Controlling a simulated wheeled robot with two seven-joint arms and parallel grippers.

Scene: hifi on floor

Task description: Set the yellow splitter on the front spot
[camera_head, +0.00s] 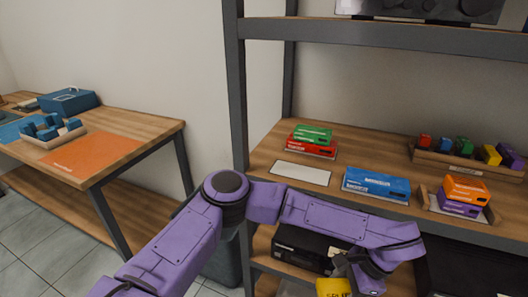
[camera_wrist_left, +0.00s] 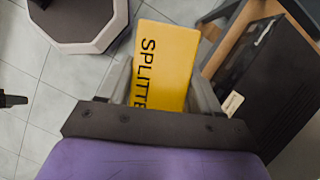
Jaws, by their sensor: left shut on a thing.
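The yellow splitter (camera_head: 333,288) is a yellow block at the bottom edge of the head view, partly cut off. My left gripper (camera_head: 341,272) is shut on it, low in front of the shelf unit and below the upper wooden board. In the left wrist view the splitter (camera_wrist_left: 168,62), lettered "SPLITTE…", sits between the two fingers of the left gripper (camera_wrist_left: 163,88). A bare white rectangular pad (camera_head: 300,173) lies on the wooden shelf, in front of a green and red stack; it may be the front spot. My right gripper is not in view.
On the shelf (camera_head: 262,160) are a green box (camera_head: 313,133) on a red box (camera_head: 313,148), a blue box (camera_head: 376,184), and an orange box (camera_head: 466,188) on a purple one (camera_head: 459,205). A rack (camera_head: 437,156) holds several small blocks. A dark device (camera_head: 305,247) sits below.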

